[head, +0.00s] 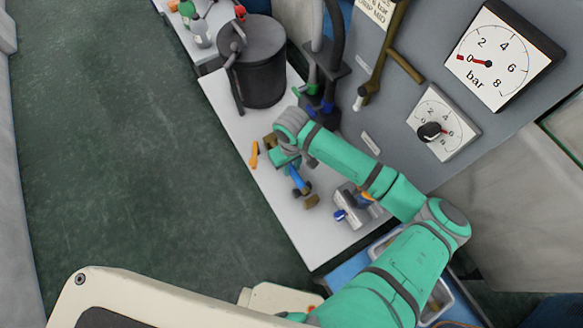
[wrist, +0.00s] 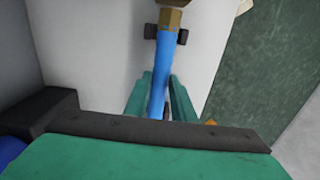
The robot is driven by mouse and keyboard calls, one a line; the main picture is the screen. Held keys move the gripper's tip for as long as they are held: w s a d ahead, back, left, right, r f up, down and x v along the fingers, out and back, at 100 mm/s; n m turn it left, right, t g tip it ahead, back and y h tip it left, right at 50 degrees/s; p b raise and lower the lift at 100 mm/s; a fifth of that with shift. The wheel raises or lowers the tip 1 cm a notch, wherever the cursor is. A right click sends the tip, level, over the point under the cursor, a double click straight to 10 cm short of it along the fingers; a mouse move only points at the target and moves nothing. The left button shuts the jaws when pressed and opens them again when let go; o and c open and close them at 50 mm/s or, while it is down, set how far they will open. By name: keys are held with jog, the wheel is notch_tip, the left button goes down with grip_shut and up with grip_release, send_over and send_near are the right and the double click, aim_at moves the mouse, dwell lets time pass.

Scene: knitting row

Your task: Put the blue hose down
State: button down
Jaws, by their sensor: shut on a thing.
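The blue hose (head: 298,178) is a short straight piece with a brass fitting at its end, above or on the white bench top (head: 300,238). It also shows in the wrist view (wrist: 166,60), running between my two teal fingers. My gripper (wrist: 162,90) is shut on the hose's middle part. In the head view my gripper (head: 288,164) is low over the bench, partly hidden by my wrist. Black blocks show on both sides of the hose near its brass end. Whether the hose touches them or the bench I cannot tell.
A dark lidded pot (head: 258,65) stands at the back of the bench. An orange piece (head: 254,155) lies at the bench's left edge. A grey fixture (head: 352,205) stands right of the hose. Hoses and a gauge panel (head: 400,75) rise on the right. The bench's front is clear.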

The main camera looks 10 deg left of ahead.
aim_at(292, 168)
jog(key=shift+f, duration=0.9)
jog(key=shift+f, duration=0.15)
jog(key=c, duration=1.5)
grip_release()
notch_tip(292, 168, up, 12)
jog(key=shift+r, duration=0.2)
